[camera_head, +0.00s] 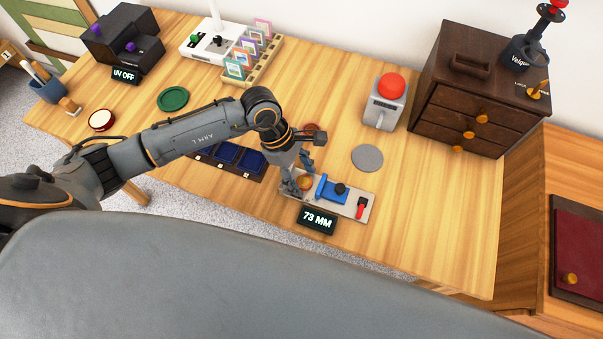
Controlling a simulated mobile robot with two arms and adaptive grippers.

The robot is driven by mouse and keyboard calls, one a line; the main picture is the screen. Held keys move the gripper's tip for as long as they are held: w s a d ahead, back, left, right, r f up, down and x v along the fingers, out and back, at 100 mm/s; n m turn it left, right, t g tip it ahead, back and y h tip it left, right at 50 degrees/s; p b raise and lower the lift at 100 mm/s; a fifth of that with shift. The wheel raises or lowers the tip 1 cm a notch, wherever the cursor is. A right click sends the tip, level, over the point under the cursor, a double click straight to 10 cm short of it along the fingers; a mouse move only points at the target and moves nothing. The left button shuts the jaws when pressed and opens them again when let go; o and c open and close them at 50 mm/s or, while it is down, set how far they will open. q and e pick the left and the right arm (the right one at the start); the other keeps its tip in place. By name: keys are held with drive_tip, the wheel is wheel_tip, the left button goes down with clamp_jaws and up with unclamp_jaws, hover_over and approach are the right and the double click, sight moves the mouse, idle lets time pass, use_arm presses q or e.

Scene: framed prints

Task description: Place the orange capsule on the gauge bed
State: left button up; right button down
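The orange capsule (305,183) shows as a small rounded shape at the left end of the gauge bed, left of the blue jaw. My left gripper (299,177) points down right at the capsule, its fingers apart on either side. Whether they touch it, and the capsule's underside, I cannot tell. My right gripper is out of view.
A dark blue compartment tray (238,164) lies partly under my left arm. A grey disc (367,158) and a red-button device (385,105) are to the right, before a brown drawer cabinet (470,95). The front right tabletop is clear.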

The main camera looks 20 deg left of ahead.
use_arm(q)
drive_tip(key=shift+r, duration=0.15)
drive_tip(key=b+v, duration=0.2)
drive_tip(key=v, duration=1)
drive_tip(key=shift+c, duration=0.5)
idle(0.6)
